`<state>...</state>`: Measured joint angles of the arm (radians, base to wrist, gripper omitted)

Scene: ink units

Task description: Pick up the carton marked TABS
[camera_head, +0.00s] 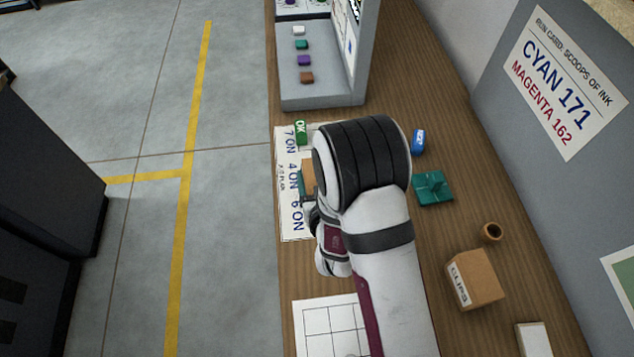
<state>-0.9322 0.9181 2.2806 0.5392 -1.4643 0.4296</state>
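No marking TABS can be read in the head view. A brown carton-like block (308,174) shows partly at the left edge of my arm, and its face and any label are hidden. My gripper (312,216) is mostly hidden by my own white and black arm, near the paper sheet just below that block. I cannot tell whether it touches anything or whether its fingers are open. Another brown carton (475,280), marked CLIPS, stands on the bench at the lower right, apart from my arm.
The wooden bench (440,100) holds a printed sheet (290,222), a gridded sheet (328,322), a green OK block (300,132), a blue block (419,142), a teal piece (433,187) and a small brown cup (492,232). A grey panel (500,130) bounds the right.

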